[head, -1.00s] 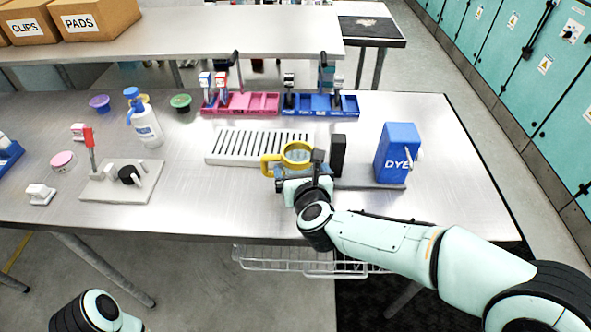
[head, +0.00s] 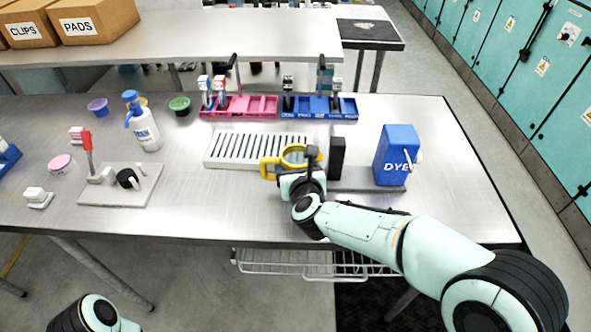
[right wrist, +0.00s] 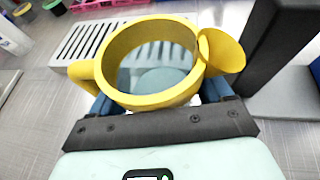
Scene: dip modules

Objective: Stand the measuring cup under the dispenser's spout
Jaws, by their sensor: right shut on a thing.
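The measuring cup is a yellow ring-rimmed cup (head: 295,153) with a clear body, in the middle of the head view. My right gripper (head: 298,174) is shut on it, and its blue fingers flank the cup in the right wrist view. There the cup (right wrist: 185,95) has its handle at left and its pouring lip at right, and looks empty. The dispenser is a blue box marked DYE (head: 394,150), right of the cup, with a small pale part on its right side. Whether the cup's bottom touches anything is hidden. My left gripper is out of view.
A black upright block (head: 337,157) stands just right of the cup, at the left end of a grey plate (head: 365,185). A slotted white rack (head: 235,148) lies behind. Pink (head: 240,107) and blue (head: 330,108) trays stand farther back.

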